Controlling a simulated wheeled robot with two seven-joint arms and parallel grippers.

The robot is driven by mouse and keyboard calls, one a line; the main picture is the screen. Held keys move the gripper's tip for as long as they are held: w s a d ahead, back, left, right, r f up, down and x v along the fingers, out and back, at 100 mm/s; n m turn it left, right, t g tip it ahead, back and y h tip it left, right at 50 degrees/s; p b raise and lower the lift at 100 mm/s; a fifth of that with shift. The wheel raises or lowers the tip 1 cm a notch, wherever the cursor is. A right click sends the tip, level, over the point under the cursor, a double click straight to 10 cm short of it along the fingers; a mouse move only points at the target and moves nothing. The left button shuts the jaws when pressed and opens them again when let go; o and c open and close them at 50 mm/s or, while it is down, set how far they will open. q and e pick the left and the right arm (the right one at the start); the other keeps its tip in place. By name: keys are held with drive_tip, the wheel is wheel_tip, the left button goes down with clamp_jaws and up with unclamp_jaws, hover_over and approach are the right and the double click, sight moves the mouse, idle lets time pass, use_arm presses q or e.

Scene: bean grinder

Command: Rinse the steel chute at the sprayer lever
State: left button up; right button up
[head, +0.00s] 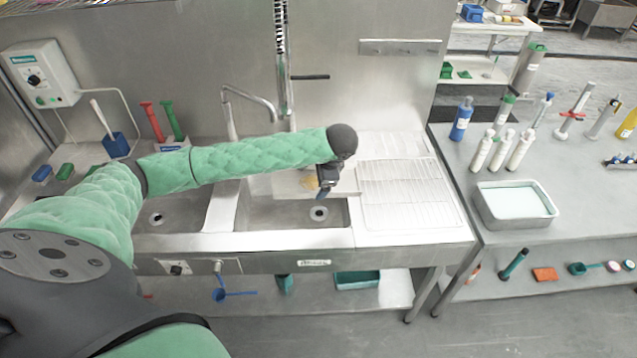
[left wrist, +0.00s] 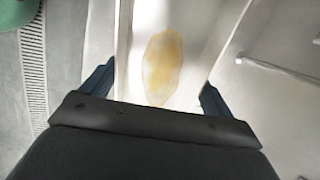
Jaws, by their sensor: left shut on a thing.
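The steel chute (head: 288,184) is a pale, shiny trough over the right sink basin, below my left forearm in the head view. A yellow-brown stain (left wrist: 163,66) marks the chute (left wrist: 130,40) in the left wrist view. My left gripper (head: 326,190) points down over the right basin, shut on the chute, with its blue fingers (left wrist: 158,78) on either side of it. The sprayer hose (head: 282,60) hangs at the back, with a dark lever (head: 311,77) sticking out to the right. My right gripper is not in view.
The double sink has a left basin (head: 170,212) and a right basin (head: 290,215). A ribbed drainboard (head: 408,195) lies to the right. A faucet (head: 250,98) stands behind the basins. Bottles and a tray (head: 516,222) stand on the right table.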

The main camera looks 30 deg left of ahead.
use_arm(q)
drive_tip(key=shift+w+r+m, duration=0.1)
drive_tip(key=shift+m, duration=0.2)
drive_tip(key=shift+w+t, duration=0.1)
drive_tip(key=shift+t, duration=0.2)
drive_tip(key=shift+w+a+f+m+y, duration=0.15)
drive_tip(key=shift+a+f+m+y, duration=0.1)
drive_tip(key=shift+a+m+y, duration=0.05)
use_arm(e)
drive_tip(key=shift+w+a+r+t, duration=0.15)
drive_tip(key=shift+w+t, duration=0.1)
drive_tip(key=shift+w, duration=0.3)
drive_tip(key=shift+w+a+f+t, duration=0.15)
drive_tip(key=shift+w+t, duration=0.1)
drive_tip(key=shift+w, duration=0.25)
use_arm(q)
drive_tip(key=shift+a, duration=0.15)
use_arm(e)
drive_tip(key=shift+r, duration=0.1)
use_arm(q)
drive_tip(key=shift+w+a, duration=0.15)
drive_tip(key=shift+a, duration=0.05)
drive_tip(key=w+a+f, duration=0.2)
drive_tip(key=w+a, duration=0.3)
drive_tip(key=a, duration=0.6)
drive_tip(key=shift+w+a+f, duration=0.2)
drive_tip(key=shift+a+f, duration=0.1)
